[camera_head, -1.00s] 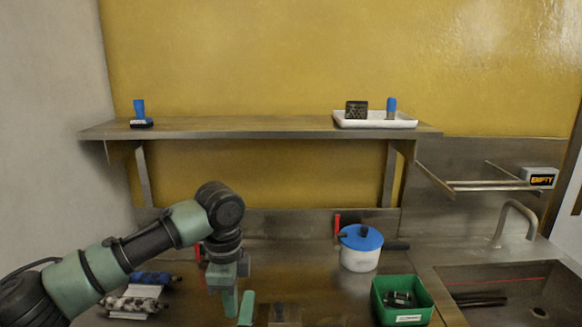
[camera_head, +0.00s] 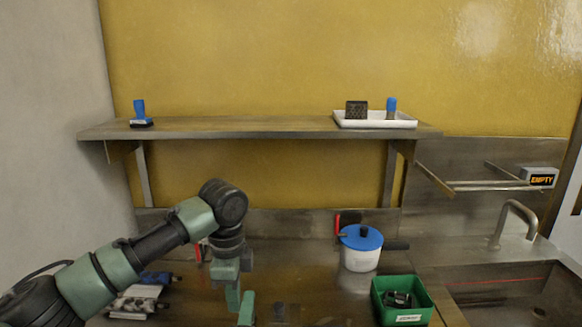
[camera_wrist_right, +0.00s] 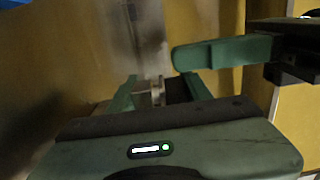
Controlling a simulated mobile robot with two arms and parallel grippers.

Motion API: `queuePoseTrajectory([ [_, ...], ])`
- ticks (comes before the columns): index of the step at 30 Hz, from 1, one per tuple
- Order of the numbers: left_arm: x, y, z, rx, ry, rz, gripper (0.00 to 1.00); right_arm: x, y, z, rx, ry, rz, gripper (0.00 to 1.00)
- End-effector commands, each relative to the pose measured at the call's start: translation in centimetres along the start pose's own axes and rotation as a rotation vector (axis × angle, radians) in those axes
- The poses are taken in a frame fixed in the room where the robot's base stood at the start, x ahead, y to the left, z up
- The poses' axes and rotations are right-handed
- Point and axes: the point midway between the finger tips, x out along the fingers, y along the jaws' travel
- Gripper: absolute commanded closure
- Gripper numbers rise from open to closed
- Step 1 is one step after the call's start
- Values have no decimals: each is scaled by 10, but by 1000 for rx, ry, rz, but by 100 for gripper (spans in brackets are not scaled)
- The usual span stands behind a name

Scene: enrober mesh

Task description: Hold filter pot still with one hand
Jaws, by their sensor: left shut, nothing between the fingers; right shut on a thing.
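A white pot with a blue lid (camera_head: 361,250) and a dark side handle stands upright on the steel counter; I cannot tell whether it is the filter pot. My left gripper (camera_head: 240,305) is low over the counter, left of this pot and apart from it, with its green fingers shut and empty. My right gripper (camera_wrist_right: 158,93) is out of the head view. In the right wrist view it is shut on a small greyish metal part (camera_wrist_right: 154,91), mostly hidden by the fingers. A green finger-like piece (camera_wrist_right: 225,53) reaches in above it.
Wrapped rolls (camera_head: 137,298) lie at left. A shelf (camera_head: 250,128) above holds a blue-handled stamp (camera_head: 139,112) and white tray (camera_head: 348,121). Mid-counter is largely clear.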

Motion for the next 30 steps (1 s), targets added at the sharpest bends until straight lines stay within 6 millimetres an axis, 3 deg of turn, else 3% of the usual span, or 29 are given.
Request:
queuePoseTrajectory([
  [11, -1, -4, 8, -2, 0, -1, 100, 0, 1, 0, 0, 0, 3, 100],
  [24, -49, -4, 7, 0, 1, -2, 100, 0, 2, 0, -1, 0, 3, 100],
  [30, -60, -3, 7, 0, 0, 0, 100, 0, 2, 0, -1, 0, 3, 100],
])
